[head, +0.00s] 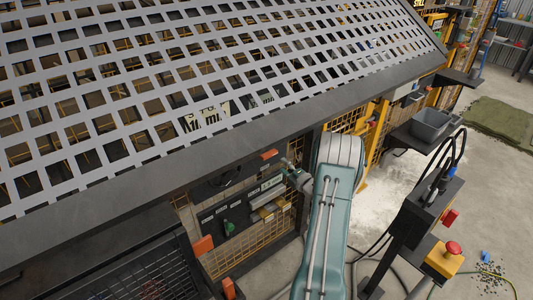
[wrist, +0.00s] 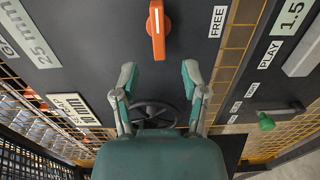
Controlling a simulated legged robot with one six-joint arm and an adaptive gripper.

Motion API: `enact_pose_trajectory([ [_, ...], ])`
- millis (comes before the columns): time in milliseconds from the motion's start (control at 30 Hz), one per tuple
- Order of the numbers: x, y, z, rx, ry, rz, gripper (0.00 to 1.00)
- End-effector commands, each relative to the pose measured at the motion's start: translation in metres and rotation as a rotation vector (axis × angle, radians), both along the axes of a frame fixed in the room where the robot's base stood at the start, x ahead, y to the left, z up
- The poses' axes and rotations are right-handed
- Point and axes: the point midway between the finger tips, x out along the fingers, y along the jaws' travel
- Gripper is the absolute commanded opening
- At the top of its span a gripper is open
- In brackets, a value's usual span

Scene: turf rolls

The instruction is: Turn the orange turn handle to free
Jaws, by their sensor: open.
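The orange turn handle (wrist: 157,42) sits on a dark panel at the top middle of the wrist view, cut off by the upper edge. It lies upright in the picture, with a white stripe along it. The white FREE label (wrist: 218,20) is to its right. In the head view, an orange piece (head: 268,154) under the perforated canopy appears to be the same handle. My gripper (wrist: 158,74) is open and empty, its fingertips spread just below the handle in the picture and apart from it. It shows small in the head view (head: 286,166).
A black handwheel (wrist: 153,114) shows between and behind my fingers. A green knob (wrist: 266,122) is to the right. The perforated canopy (head: 60,214) overhangs the panel. A post with a red button on a yellow box (head: 443,262) stands right of my arm.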

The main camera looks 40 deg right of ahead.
Motion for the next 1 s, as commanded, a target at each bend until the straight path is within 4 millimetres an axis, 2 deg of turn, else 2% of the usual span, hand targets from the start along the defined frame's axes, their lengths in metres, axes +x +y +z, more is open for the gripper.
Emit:
enact_pose_trajectory([
  [100, 0.023, -0.001, 0.0, -0.002, -0.001, 0.004, 0.57],
  [400, 0.076, -0.008, 0.0, 0.0, -0.001, 0.002, 0.57],
  [600, 0.092, -0.01, 0.0, 0.0, 0.0, 0.001, 0.57],
  [867, 0.093, -0.01, 0.0, 0.001, 0.0, 0.001, 0.57],
  [900, 0.093, -0.01, 0.0, 0.001, 0.0, 0.001, 0.48],
  [967, 0.093, -0.01, 0.0, 0.001, 0.001, 0.0, 0.21],
  [1000, 0.093, -0.01, 0.0, 0.001, 0.001, 0.0, 0.04],
])
